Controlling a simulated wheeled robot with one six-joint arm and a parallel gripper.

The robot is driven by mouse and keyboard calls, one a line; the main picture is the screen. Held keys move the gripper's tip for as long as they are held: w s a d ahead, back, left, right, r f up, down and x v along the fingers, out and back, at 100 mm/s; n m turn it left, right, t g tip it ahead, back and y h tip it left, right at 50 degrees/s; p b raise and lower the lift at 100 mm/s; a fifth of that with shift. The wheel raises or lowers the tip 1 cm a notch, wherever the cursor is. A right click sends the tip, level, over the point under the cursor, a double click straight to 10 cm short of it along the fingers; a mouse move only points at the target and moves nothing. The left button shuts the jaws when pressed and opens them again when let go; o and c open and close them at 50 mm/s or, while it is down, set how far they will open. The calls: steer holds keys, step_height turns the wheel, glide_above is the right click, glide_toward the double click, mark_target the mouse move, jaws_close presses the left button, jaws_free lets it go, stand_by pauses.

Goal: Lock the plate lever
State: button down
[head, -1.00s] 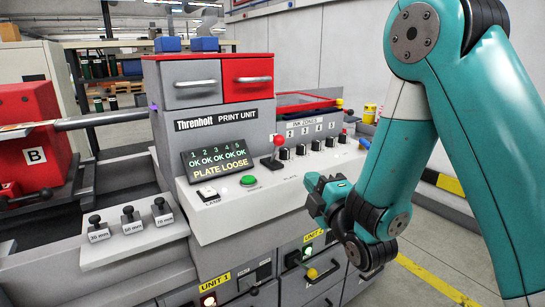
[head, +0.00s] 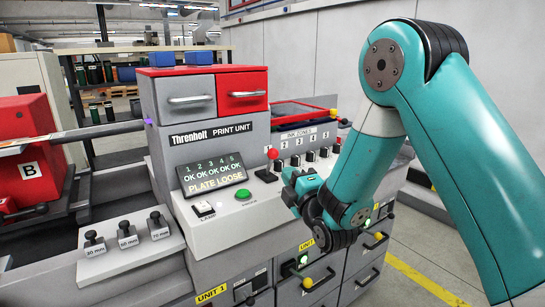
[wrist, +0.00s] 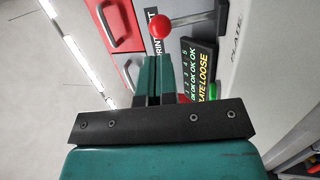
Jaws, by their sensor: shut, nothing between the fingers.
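The plate lever (head: 273,154) has a red ball on a thin stem and stands on the sloped white panel of the print unit, near upright. Its red ball (wrist: 160,27) shows in the wrist view just beyond my fingertips. My gripper (head: 288,181) is shut and empty, close to the right and front of the lever. In the wrist view its green fingers (wrist: 153,72) lie together below the ball; whether they touch the lever I cannot tell. The display (head: 212,179) reads PLATE LOOSE, with OK under several numbers.
A green button (head: 242,194) and a lamp switch (head: 203,209) sit left of the lever. Black ink-zone knobs (head: 309,156) stand to its right. Grey and red drawers (head: 242,90) rise behind the panel.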

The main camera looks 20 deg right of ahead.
mark_target(276, 157)
steer(key=p+x, duration=0.2)
steer(key=x, duration=0.2)
steer(key=shift+w+r+p, duration=0.15)
steer(key=shift+r+p, duration=0.1)
steer(key=shift+p, duration=0.05)
steer(key=shift+w+a+f, duration=0.1)
steer(key=shift+w, duration=0.45)
